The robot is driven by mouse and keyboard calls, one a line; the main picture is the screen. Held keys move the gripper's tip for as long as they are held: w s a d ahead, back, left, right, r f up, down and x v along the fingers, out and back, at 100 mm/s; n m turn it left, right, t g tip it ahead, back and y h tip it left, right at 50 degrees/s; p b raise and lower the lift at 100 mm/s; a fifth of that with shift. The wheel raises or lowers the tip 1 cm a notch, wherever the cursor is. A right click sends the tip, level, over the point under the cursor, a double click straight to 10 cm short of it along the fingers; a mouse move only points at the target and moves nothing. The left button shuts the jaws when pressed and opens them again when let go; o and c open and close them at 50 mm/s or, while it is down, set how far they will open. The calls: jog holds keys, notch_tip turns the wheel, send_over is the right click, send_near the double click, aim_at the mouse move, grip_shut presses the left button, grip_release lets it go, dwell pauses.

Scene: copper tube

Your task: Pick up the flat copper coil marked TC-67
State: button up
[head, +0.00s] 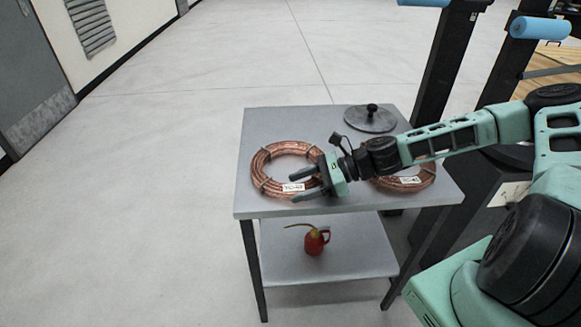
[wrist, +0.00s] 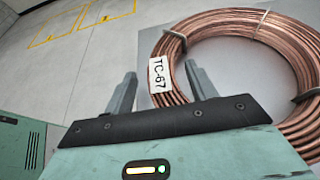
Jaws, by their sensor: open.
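The flat copper coil marked TC-67 (head: 259,172) lies on the left part of a grey metal table (head: 350,207). Its white tag reads TC-67 in the wrist view, where the coil (wrist: 222,20) fills the upper right. My gripper (head: 292,188) is open above the front right part of this coil, fingers pointing left. In the wrist view the tag shows between the two fingers of my gripper (wrist: 160,70). The right finger overlaps the coil's inner edge in the picture; the left finger appears outside the ring. I cannot tell whether either touches. Nothing is held.
A second copper coil (head: 423,181) lies at the right of the table, partly hidden by my arm; its tag is unreadable here. A grey disc with a black knob (head: 371,119) sits at the back. A red oil can (head: 314,241) stands on the lower shelf (head: 350,262). Floor at left is clear.

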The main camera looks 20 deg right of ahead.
jog(key=shift+a+f, duration=0.1)
jog(key=shift+a, duration=0.15)
grip_shut()
jog(key=shift+w, duration=0.1)
